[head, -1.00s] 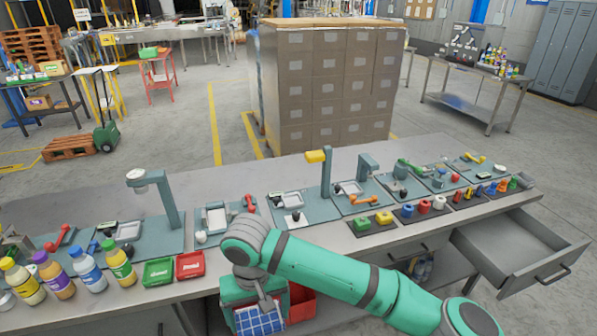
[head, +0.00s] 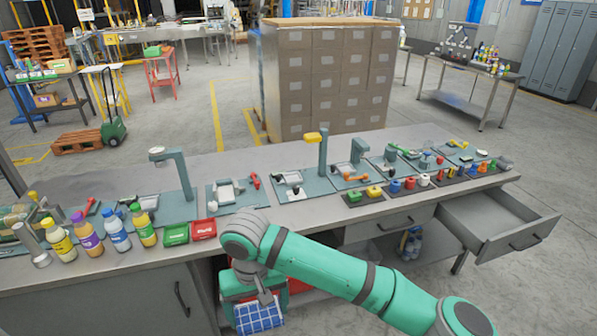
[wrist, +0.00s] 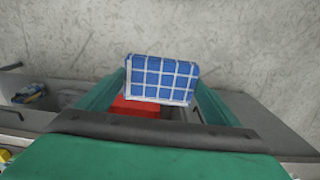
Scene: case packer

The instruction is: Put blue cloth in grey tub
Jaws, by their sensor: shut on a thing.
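The blue cloth (head: 259,317) has a white check pattern and looks like a folded pad. My gripper (head: 264,296) is shut on it, in front of the bench and below its top. In the wrist view the cloth (wrist: 160,80) sits between the two green fingers of my gripper (wrist: 160,92), with bare concrete floor beyond it. I cannot make out a grey tub for certain in either view.
The long bench (head: 120,272) runs across the head view, with bottles, a green box (head: 176,234) and a red box (head: 203,229) along its front edge. An open drawer (head: 497,222) juts out at right. A red thing (wrist: 135,106) shows below the cloth.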

